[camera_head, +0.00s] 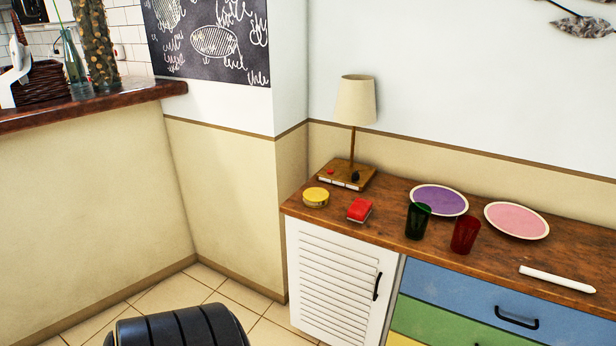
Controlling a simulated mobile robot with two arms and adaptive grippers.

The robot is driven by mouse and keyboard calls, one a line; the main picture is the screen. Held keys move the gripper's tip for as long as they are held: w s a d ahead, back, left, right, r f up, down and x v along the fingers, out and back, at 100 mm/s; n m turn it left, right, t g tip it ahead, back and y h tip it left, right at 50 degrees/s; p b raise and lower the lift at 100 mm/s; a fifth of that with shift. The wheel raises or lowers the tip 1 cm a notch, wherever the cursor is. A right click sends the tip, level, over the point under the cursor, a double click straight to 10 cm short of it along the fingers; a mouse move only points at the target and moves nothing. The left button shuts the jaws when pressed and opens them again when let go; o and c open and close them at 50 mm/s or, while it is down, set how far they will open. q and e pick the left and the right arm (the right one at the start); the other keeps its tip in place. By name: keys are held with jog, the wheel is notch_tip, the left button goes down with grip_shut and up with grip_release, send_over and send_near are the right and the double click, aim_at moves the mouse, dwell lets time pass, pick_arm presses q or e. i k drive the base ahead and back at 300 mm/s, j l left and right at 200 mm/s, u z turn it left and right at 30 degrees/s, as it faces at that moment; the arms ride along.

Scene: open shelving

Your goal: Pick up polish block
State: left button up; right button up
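A small red block (360,210) with a pale lower edge lies on the wooden top of the sideboard (390,216), near its front left. It is the only block-shaped thing there that fits the polish block, though I cannot read any label on it. A round yellow tin (316,197) sits to its left, apart from it. Neither of my grippers is in view, and nothing touches the red block.
A lamp (355,102) stands behind the block. To the right are a green glass (418,221), a red glass (465,235), a purple plate (439,200), a pink plate (517,220) and a white stick (557,279). A brown-topped counter (150,90) is at left.

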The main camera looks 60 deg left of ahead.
aim_at(359, 210)
jog(key=k+u, duration=0.15)
jog(key=u, duration=1.35)
